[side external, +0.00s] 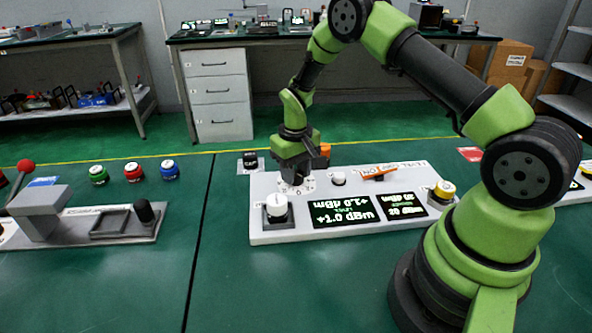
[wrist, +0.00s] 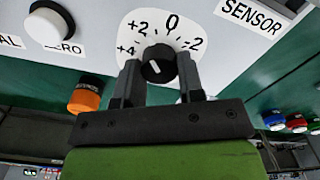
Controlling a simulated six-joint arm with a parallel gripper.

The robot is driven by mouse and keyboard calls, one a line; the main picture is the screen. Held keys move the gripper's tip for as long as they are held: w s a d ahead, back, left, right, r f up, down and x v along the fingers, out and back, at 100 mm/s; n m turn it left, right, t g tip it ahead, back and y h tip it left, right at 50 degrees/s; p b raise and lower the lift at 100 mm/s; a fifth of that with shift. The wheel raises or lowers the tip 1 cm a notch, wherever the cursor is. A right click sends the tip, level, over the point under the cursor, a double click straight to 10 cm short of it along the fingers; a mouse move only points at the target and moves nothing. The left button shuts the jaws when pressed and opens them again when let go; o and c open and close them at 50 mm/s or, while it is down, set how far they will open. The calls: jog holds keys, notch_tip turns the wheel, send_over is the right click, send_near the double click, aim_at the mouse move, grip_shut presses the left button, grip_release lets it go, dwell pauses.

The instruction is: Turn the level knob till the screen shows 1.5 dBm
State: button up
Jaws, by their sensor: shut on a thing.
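The generator panel (side external: 275,236) is a light grey slab on the green table. Its main screen (side external: 345,212) shows a lower line that reads +1.0 dBm under a small LEVEL label; the upper line ends in 2.0 dBm, its sign hard to read. The level knob (wrist: 158,64) is small and black with a white pointer line, on a white dial (wrist: 187,33) marked +4, +2, 0 and -2. My gripper (wrist: 161,76) is shut on this knob, one finger on each side. In the side view my gripper (side external: 296,178) hides the knob.
A white knob (wrist: 49,25) and an orange-capped part (wrist: 87,95) are near my fingers. A separate grey device (side external: 90,228) stands to the left.

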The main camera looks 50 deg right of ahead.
aim_at(296, 173)
jog(key=shift+n, duration=0.6)
jog(key=o, duration=0.9)
jog(key=shift+r, duration=0.1)
notch_tip(296, 173, up, 9)
jog(key=shift+r, duration=0.4)
